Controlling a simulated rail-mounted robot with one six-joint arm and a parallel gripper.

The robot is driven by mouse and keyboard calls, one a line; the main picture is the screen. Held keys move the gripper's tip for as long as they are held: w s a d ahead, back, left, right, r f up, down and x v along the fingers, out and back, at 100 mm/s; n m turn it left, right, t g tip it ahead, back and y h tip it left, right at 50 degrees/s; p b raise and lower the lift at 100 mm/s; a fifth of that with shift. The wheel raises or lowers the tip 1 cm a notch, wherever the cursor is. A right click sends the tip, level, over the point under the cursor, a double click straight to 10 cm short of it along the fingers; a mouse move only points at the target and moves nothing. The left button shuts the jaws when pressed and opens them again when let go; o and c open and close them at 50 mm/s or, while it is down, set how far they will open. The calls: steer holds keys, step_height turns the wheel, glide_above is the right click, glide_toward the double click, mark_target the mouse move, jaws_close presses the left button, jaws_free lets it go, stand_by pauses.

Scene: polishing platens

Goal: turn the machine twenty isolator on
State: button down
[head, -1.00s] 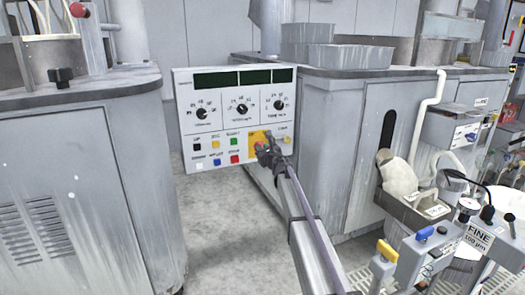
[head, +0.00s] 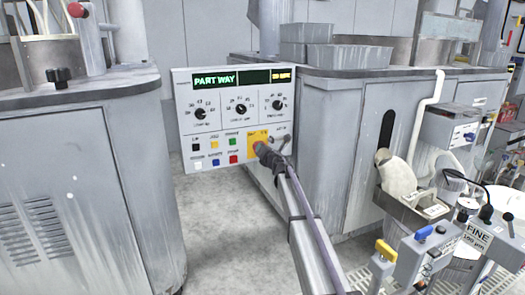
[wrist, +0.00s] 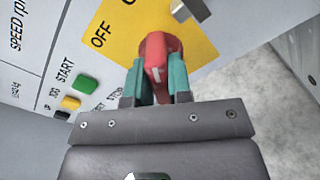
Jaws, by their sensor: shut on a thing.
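The control panel (head: 215,125) stands between two grey cabinets in the head view. On its lower right is a yellow plate (head: 252,138), which fills the upper middle of the wrist view (wrist: 190,38) and bears the word OFF. A red isolator handle (wrist: 155,50) sits on this plate. My gripper (wrist: 154,78) has its green fingers shut on the red handle from both sides. In the head view my gripper (head: 263,150) covers most of the handle. The panel's left display (head: 213,80) reads PART WAY in green.
Beside the yellow plate are coloured buttons, including a green START button (wrist: 86,84) and a yellow one (wrist: 69,103). A metal lever (wrist: 190,10) projects close to the plate. Cabinets stand left (head: 85,190) and right (head: 350,150), with bare floor between.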

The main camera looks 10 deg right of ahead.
steer(key=shift+m, duration=1)
steer(key=c, duration=1)
jaws_free()
steer(key=shift+c, duration=0.2)
steer(key=v, duration=1)
steer(key=shift+s, duration=0.4)
steer(key=shift+d, duration=0.15)
